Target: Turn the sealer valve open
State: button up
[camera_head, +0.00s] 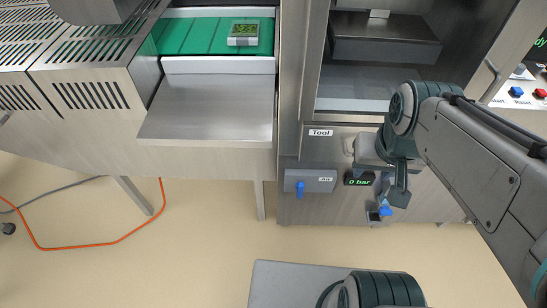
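The sealer valve is a small blue handle (300,187) on a grey panel (320,185) marked "Air", low on the front of the machine. The handle stands roughly upright in the picture. A small display (358,180) to its right reads "0 bar" in green. My gripper (380,213) hangs to the right of the valve and below the display, apart from the handle. It points downward, with blue at its tips. The fingers are small and partly overlapped by the wrist, so their opening is unclear. I see nothing held.
A "Tool" label (321,132) sits above the valve panel. A steel shelf (207,108) juts out at left below a green conveyor (185,36). An open chamber (370,60) is above the display. An orange cable (100,243) lies on the floor at left.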

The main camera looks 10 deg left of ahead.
aim_at(300, 186)
jog(key=u, duration=1.7)
jog(key=k, duration=0.6)
jog(key=z, duration=0.4)
